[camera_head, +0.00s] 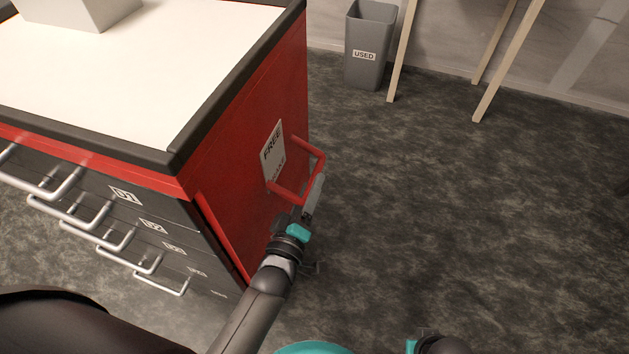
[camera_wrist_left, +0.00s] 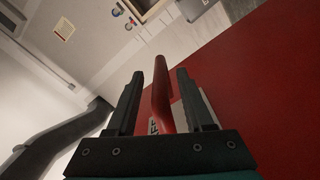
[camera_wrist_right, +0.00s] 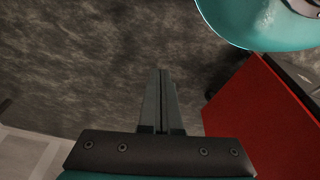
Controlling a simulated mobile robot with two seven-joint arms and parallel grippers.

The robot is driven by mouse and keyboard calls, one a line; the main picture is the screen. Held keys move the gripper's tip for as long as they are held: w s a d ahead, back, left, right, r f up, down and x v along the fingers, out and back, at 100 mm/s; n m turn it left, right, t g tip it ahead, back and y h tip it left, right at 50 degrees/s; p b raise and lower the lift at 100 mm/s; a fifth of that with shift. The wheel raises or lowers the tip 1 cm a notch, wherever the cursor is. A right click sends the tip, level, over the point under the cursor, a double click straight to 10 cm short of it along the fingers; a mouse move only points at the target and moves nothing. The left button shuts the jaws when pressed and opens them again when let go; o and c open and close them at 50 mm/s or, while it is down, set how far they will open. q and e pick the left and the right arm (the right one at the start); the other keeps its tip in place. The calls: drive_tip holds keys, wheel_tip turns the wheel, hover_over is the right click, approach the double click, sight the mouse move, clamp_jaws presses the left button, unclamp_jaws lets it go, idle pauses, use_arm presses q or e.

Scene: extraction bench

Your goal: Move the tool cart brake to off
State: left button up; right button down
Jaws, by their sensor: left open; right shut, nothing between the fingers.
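The red tool cart (camera_head: 225,130) stands at the left. On its side panel is a red U-shaped brake handle (camera_head: 318,162), beside a white plate (camera_head: 272,146) marked FREE at its top; the plate's lower text is partly covered. My left gripper (camera_head: 314,193) is open at the handle's near end. In the left wrist view the red handle (camera_wrist_left: 161,85) stands between the two open fingers (camera_wrist_left: 170,75), with visible space on both sides. My right gripper (camera_wrist_right: 160,75) is shut and empty over the floor; its fingers are out of the head view.
Drawers with metal handles (camera_head: 100,238) line the cart's front. The cart's white top (camera_head: 130,70) carries a pale box (camera_head: 75,12). A grey bin marked USED (camera_head: 370,50) and wooden legs (camera_head: 505,65) stand behind.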

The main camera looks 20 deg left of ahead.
use_arm(q)
drive_tip(key=shift+w+d+b, duration=0.1)
drive_tip(key=shift+w+b, duration=0.25)
drive_tip(key=shift+w, duration=1.05)
use_arm(e)
drive_tip(key=shift+w+a+r, duration=0.1)
drive_tip(key=shift+w+r, duration=0.4)
drive_tip(key=shift+r, duration=0.35)
use_arm(q)
drive_tip(key=shift+c, duration=0.3)
clamp_jaws()
